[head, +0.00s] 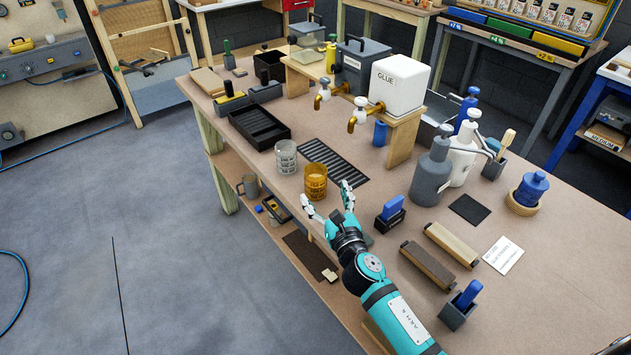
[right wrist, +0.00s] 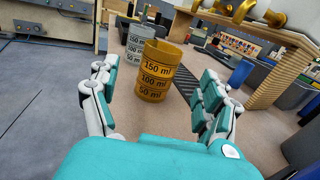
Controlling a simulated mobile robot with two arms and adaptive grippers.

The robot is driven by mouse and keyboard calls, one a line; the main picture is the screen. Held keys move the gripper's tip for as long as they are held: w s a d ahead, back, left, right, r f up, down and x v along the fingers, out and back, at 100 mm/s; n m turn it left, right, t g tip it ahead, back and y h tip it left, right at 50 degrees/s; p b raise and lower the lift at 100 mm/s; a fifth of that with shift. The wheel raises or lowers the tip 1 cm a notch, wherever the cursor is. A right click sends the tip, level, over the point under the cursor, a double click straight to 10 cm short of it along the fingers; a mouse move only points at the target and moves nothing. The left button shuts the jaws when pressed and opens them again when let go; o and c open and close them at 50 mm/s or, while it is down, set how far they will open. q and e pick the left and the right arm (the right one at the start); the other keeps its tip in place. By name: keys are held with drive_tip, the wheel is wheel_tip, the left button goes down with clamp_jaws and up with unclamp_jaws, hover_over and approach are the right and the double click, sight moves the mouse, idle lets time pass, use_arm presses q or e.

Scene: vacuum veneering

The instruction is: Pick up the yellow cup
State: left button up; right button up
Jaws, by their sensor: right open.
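The yellow cup (head: 316,182) is an amber measuring cup standing upright on the workbench, near its front left edge. In the right wrist view the yellow cup (right wrist: 158,72) shows dark marks reading 150, 100 and 50 ml. My right gripper (head: 327,203) is open just in front of the cup, with its fingers spread towards it. In the right wrist view the cup stands ahead of and between the fingers of my right gripper (right wrist: 160,90), and nothing is between them. My left gripper is not in view.
A clear measuring cup (head: 286,157) stands close behind the yellow cup. A dark slotted grate (head: 333,161) lies behind it. A blue-handled tool in a black holder (head: 391,212) stands to the right of my gripper.

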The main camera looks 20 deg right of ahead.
sight(319, 183)
drive_tip(key=w, duration=0.4)
drive_tip(key=shift+w, duration=0.3)
drive_tip(key=w, duration=0.3)
drive_tip(key=shift+w+f, duration=0.25)
drive_tip(key=shift+w, duration=0.2)
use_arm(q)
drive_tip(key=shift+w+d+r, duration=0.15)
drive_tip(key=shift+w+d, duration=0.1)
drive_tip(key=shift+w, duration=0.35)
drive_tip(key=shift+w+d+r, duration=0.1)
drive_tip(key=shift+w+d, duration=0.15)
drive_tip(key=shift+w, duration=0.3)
